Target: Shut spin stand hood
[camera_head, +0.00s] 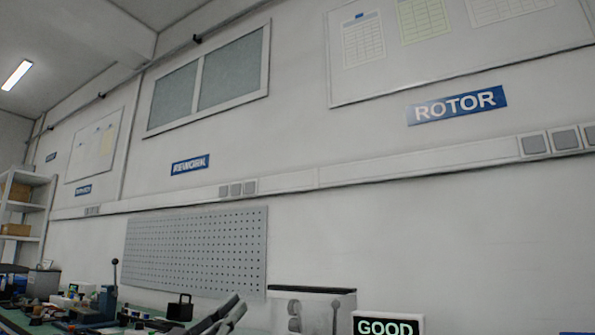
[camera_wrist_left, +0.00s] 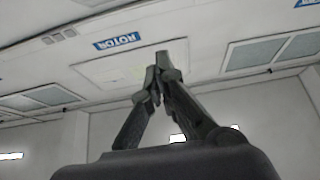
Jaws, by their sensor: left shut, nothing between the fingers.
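A clear-sided box with a dark top edge (camera_head: 312,291) stands at the bottom of the head view, with grey round parts showing inside. It looks like the spin stand with its hood, but its lower part is cut off and I cannot tell how far the hood is open. My left gripper (camera_head: 232,306) is at the bottom edge, just left of this box in the picture, with dark grey fingers. In the left wrist view my left gripper (camera_wrist_left: 160,72) points up toward the wall and ceiling, its fingers together and empty. My right gripper is not in view.
A display reading GOOD (camera_head: 387,325) stands right of the box. A grey pegboard (camera_head: 196,251) is on the wall behind. A black-handled item (camera_head: 180,307) and a lever device (camera_head: 106,297) stand on the bench to the left.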

